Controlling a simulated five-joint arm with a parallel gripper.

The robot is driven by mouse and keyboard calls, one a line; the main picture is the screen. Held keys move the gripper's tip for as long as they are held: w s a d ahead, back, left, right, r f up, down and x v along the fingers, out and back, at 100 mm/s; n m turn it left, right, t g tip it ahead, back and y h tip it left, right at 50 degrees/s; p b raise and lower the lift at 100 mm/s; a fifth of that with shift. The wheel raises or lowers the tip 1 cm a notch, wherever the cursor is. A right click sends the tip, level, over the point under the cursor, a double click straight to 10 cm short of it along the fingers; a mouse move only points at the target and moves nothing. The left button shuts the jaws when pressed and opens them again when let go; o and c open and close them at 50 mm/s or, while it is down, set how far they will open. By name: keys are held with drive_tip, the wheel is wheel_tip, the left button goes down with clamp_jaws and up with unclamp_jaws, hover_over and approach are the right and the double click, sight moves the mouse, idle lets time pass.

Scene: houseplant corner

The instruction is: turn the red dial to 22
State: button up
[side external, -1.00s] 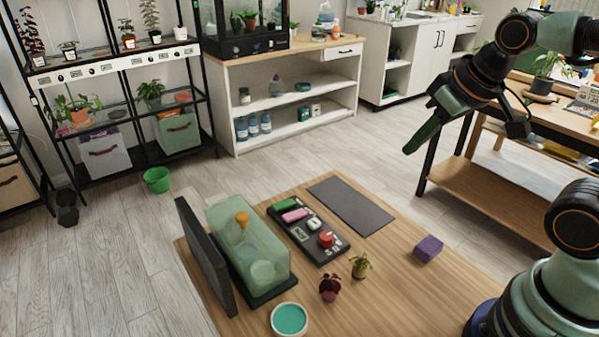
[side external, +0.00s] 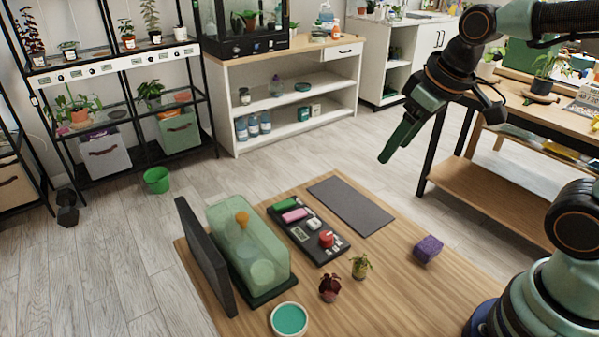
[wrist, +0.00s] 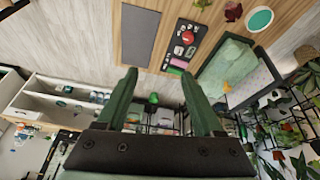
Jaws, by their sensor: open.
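The red dial (side external: 326,239) sits on a dark control panel (side external: 335,255) on the wooden table. White markings lie around the dial, too small to read. The panel also carries a green block, a pink block, a white knob and a small display (side external: 300,233). In the wrist view the red dial (wrist: 187,37) is near the top, beyond the fingertips. My gripper (side external: 387,158) is high above the table, up and to the right of the panel, touching nothing. In the wrist view its two green fingers (wrist: 159,75) are spread apart with nothing between them.
A green translucent case (side external: 270,225) and a dark upright panel (side external: 203,257) stand left of the control panel. A grey mat (side external: 350,205) lies flat behind.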

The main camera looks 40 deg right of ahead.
drive_tip(key=w+a+f+n+g, duration=0.3)
drive_tip(key=w+a+f+n, duration=0.1)
drive_tip(key=w, duration=0.1)
drive_tip(key=n+g, duration=0.1)
drive_tip(key=n, duration=0.2)
hover_over(326, 235)
wheel_tip(326, 235, down, 6)
wheel_tip(326, 235, down, 12)
drive_tip(key=shift+f, duration=0.1)
clamp_jaws()
